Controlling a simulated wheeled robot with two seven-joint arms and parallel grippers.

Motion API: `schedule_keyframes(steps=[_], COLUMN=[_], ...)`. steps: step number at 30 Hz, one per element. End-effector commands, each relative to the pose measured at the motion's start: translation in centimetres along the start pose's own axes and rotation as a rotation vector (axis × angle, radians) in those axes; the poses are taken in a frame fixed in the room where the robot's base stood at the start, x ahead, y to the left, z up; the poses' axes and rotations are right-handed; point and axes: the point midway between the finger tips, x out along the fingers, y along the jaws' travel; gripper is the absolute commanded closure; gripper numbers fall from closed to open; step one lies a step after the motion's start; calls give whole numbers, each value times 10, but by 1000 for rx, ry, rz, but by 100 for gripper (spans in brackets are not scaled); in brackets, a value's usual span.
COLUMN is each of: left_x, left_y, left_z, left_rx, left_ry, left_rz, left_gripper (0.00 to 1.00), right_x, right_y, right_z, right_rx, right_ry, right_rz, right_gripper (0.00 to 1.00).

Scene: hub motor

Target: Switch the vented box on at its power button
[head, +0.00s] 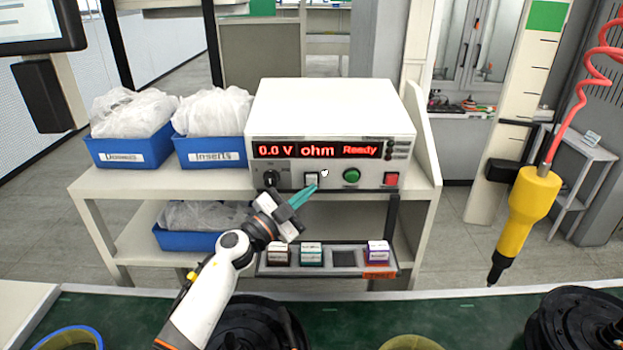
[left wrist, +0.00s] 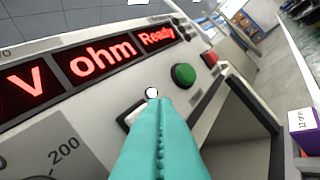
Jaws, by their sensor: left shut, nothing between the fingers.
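The white box (head: 325,105) stands on the shelf top, its lit red display (head: 318,150) reading "0.0 V ohm Ready"; I see no vents. The red one also shows in the left wrist view (left wrist: 210,58). My left gripper (head: 308,192) is shut and empty, its teal fingertips at the pale button's lower edge. In the left wrist view the fingers partly hide this button (left wrist: 133,113); contact is unclear. My right gripper is out of view.
Blue bins (head: 128,150) with bagged parts stand left of the box. Below the box is a rack (head: 343,258) with several small coloured boxes. A yellow tool (head: 528,210) hangs at right on a red coiled cord. The green bench (head: 470,320) is in front.

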Motion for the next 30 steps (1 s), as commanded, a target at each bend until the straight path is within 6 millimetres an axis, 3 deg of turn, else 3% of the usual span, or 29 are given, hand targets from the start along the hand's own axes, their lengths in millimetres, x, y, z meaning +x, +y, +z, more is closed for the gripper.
schedule_keyframes(steps=[8,21,30], left_x=[-3,-32,-35], left_y=[-1,-22,-26], left_z=[3,24,25], left_rx=[-1,-2,0], left_ry=[1,1,0], left_rz=[-1,-1,0], left_gripper=[100,100,100], right_x=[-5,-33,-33], right_y=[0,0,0], right_z=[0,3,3], right_rx=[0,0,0], right_ry=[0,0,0], right_rz=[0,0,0], right_gripper=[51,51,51])
